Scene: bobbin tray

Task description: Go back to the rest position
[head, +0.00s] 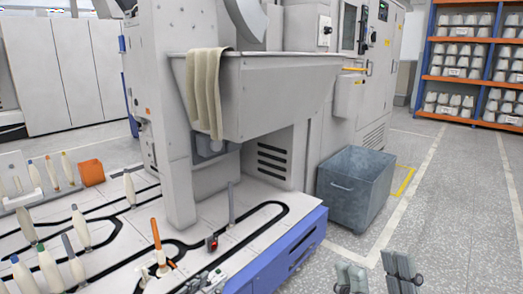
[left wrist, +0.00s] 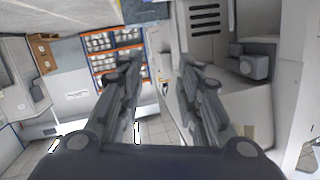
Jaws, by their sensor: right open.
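My right gripper (head: 376,274) shows at the bottom right of the head view. Its two fingers stand apart with nothing between them, over the grey floor and in front of the grey metal bin. My left gripper (left wrist: 158,78) shows in the left wrist view with its two dark fingers apart and nothing held between them. I cannot make out the left gripper surely in the head view. No object is held in either gripper that I can see.
A large grey machine (head: 265,95) with a draped beige cloth (head: 204,90) fills the middle. Several bobbins stand on the white track bed (head: 110,240) at left. A grey bin (head: 345,200) stands at its right. Orange shelves (head: 450,78) stand far right; the floor (head: 455,210) before them is clear.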

